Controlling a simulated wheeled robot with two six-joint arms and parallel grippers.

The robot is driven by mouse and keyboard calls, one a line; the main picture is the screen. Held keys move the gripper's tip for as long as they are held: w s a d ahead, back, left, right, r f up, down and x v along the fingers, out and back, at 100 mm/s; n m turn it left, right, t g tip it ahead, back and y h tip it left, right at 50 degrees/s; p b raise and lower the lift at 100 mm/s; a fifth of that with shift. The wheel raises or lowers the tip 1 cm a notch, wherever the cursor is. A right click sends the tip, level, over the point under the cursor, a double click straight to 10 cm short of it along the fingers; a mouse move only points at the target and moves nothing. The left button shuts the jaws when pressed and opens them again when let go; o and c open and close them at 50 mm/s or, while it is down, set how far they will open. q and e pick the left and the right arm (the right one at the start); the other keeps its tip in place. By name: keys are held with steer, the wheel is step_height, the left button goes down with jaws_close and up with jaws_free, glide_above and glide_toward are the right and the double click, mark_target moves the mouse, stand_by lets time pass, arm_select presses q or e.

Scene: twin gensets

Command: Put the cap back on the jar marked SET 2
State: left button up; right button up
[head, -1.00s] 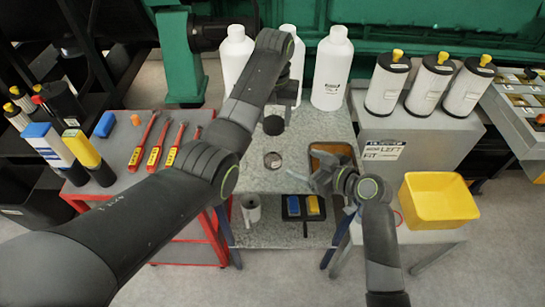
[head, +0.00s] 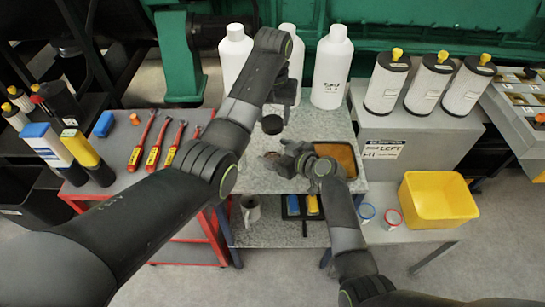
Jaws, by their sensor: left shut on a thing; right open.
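My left gripper (head: 276,114) is shut on a black round cap (head: 272,125) and holds it above the speckled grey bench. Below the cap, a small open-topped jar (head: 270,157) stands on the bench; its marking cannot be read. My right gripper (head: 284,155) is open, with its fingertips low beside the jar's right side. It partly hides the jar, and I cannot tell whether it touches it. The cap and jar are apart.
A brown-lined tray (head: 338,152) lies right of the jar, partly behind my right arm. White bottles (head: 331,72) stand at the bench's back. Red-handled tools (head: 155,142) lie on the left cart.

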steer(key=shift+a, duration=0.1)
steer(key=c, duration=1.5)
arm_select(q)
steer(key=shift+f, duration=2.5)
steer(key=shift+f, duration=0.85)
steer(key=shift+f, duration=0.55)
